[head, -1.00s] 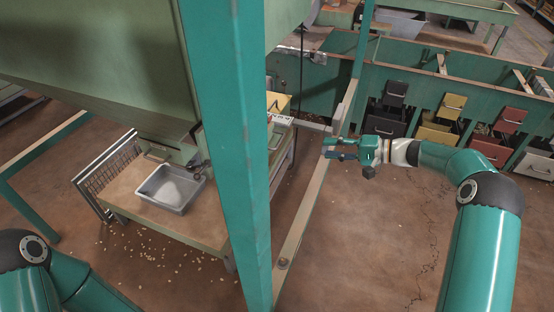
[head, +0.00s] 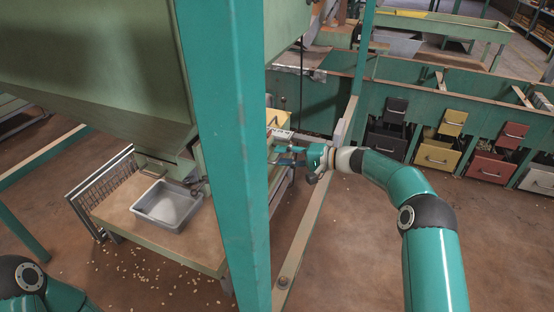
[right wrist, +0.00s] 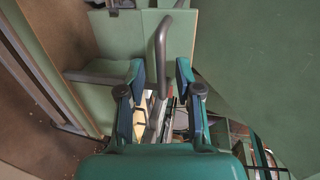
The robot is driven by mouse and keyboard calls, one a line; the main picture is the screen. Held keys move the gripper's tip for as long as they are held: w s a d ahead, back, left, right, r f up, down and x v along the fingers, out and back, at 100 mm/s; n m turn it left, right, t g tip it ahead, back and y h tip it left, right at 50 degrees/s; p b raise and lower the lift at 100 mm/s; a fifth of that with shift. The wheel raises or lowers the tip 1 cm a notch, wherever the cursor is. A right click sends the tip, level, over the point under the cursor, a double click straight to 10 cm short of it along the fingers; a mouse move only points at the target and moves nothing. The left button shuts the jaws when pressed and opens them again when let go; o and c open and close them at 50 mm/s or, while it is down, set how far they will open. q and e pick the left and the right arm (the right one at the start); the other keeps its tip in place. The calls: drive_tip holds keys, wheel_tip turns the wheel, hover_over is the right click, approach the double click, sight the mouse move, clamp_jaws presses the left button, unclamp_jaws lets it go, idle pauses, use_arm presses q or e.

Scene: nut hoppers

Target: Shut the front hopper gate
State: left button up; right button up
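The right gripper (head: 280,155) reaches left past the teal post, with its fingers apart. In the right wrist view the open right gripper (right wrist: 161,80) faces a green gate panel (right wrist: 115,35) with a grey bar handle (right wrist: 161,38). The handle lines up with the gap between the fingers; I cannot tell whether they touch it.
A teal post (head: 222,150) stands upright before the hopper, and a long rail (head: 312,215) runs beside the right gripper. Bins with black, yellow and red drawers (head: 492,168) line the right. The floor at lower right is clear.

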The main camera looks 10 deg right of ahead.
drive_tip(key=shift+x, duration=0.85)
drive_tip(key=shift+c, duration=0.3)
clamp_jaws()
drive_tip(key=shift+f, duration=0.1)
